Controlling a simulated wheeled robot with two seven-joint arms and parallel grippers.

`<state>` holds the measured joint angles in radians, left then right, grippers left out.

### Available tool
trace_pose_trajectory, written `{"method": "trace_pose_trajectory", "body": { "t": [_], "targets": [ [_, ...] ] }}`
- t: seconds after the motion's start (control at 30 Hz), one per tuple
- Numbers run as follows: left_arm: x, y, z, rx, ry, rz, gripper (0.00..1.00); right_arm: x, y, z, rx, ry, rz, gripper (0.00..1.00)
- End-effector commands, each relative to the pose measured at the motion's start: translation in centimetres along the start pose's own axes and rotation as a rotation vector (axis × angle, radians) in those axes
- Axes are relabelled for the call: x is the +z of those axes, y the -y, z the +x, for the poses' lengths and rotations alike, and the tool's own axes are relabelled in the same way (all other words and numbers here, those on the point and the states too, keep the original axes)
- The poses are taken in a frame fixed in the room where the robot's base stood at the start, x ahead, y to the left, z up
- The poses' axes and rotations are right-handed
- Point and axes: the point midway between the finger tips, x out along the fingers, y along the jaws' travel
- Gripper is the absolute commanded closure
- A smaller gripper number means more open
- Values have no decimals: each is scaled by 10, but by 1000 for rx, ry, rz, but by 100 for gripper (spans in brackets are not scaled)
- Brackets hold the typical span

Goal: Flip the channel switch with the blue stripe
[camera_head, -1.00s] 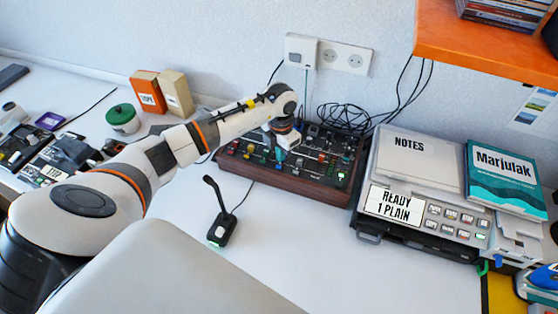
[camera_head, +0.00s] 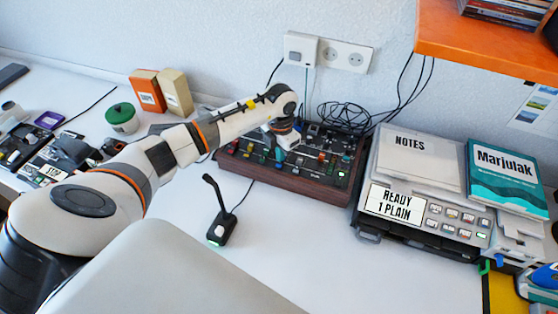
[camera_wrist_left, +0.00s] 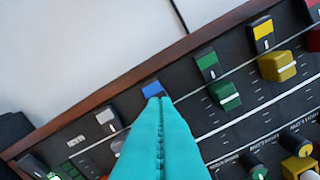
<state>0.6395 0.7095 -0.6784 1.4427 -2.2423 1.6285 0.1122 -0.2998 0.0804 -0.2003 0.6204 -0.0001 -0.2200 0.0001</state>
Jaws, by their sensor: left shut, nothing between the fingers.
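The mixing desk (camera_head: 285,184) has a dark panel in a brown wooden frame and stands against the back of the table. In the left wrist view, a row of channel switches runs along its wooden edge. The switch with the blue stripe (camera_wrist_left: 153,89) lies right at the tips of my left gripper (camera_wrist_left: 159,101), which partly hides it. I cannot tell whether they touch. The teal fingers are shut with nothing between them. In the head view my left gripper (camera_head: 288,142) is over the desk, its fingertips hard to make out. My right gripper is not in view.
Neighbouring switches are grey (camera_wrist_left: 107,118), green (camera_wrist_left: 207,63) and yellow (camera_wrist_left: 262,31). A green fader cap (camera_wrist_left: 225,95) and a yellow one (camera_wrist_left: 277,66) stand close by. A small microphone (camera_head: 221,226) stands in front; a printer-like machine (camera_head: 425,240) is at the right.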

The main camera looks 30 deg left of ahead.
Motion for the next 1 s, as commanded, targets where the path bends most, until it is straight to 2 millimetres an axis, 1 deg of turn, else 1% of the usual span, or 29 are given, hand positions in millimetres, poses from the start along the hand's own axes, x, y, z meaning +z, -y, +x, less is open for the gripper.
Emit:
{"method": "trace_pose_trajectory", "body": {
  "t": [0.2, 0.37, 0.47, 1.0],
  "targets": [
    [0, 0, 5, 0, 1, 0, 100, 0, 0, 3, 0, 0, 0, 100],
    [1, 0, 3, 0, 3, 0, 100, 0, 0, 1, 0, 0, 0, 100],
    [1, 0, -3, 0, 3, 0, 100, 0, 0, -3, 0, 0, 0, 100],
    [0, 0, -49, -1, 0, 0, 100, 3, 1, -34, 0, 0, 0, 100]
  ]
}}
